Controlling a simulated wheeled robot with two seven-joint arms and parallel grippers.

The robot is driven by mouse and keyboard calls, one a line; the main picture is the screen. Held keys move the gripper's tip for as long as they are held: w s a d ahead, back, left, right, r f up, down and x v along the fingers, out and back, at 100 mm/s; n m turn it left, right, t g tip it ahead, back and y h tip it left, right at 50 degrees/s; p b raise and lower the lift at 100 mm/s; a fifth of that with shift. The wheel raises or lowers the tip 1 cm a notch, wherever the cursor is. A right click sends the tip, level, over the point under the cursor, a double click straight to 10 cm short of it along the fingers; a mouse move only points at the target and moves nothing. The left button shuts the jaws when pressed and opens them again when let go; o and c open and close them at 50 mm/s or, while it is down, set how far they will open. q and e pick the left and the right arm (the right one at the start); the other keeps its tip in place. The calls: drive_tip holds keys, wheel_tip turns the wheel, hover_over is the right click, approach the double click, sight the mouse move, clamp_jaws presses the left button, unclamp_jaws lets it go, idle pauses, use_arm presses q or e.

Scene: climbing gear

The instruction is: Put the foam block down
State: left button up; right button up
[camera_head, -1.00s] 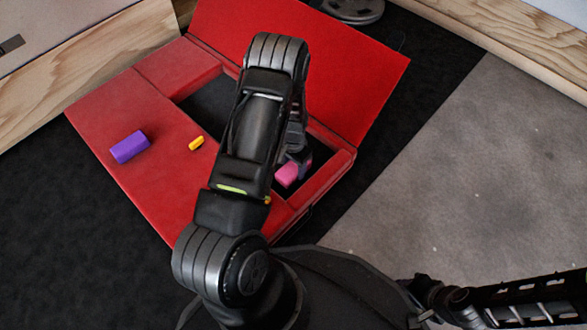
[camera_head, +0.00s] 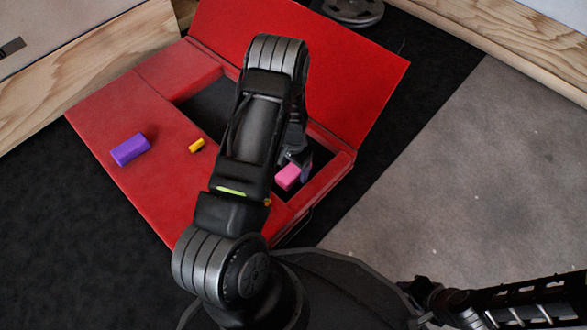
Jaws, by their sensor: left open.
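A pink block (camera_head: 287,178), which looks like the foam block, is in the dark opening of a red case (camera_head: 125,165), near the opening's front right corner. My left gripper (camera_head: 299,163) is at the block, with a dark finger just right of and behind it. The gripper is open. My left arm hides most of the gripper and part of the opening, so I cannot tell whether a finger still touches the block. My right arm shows at the lower right, but its gripper does not show.
A purple block (camera_head: 130,149) and a small yellow piece (camera_head: 196,145) lie on the case's flat left part. The red lid (camera_head: 350,75) stands open behind. A grey round plate (camera_head: 352,10) lies beyond it. Grey floor (camera_head: 470,170) at right is clear.

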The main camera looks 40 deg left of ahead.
sight(294, 169)
use_arm(q)
wheel_tip(294, 169, up, 12)
drive_tip(key=p, duration=0.5)
drive_tip(key=shift+f, duration=0.15)
idle(0.3)
drive_tip(key=s+d+f+n+h, duration=0.1)
drive_tip(key=s+d, duration=0.4)
drive_tip(key=d, duration=0.5)
drive_tip(key=s+d+n+t+h, duration=0.1)
drive_tip(key=s+d, duration=0.3)
drive_tip(key=d, duration=0.5)
drive_tip(key=s+d+f+n+h, duration=0.1)
drive_tip(key=s+d, duration=0.4)
drive_tip(key=d, duration=0.5)
drive_tip(key=shift+s+d+f+t+h, duration=0.3)
drive_tip(key=shift+s+d+t+h, duration=0.05)
drive_tip(key=shift+t+h, duration=0.05)
drive_tip(key=shift+c, duration=0.3)
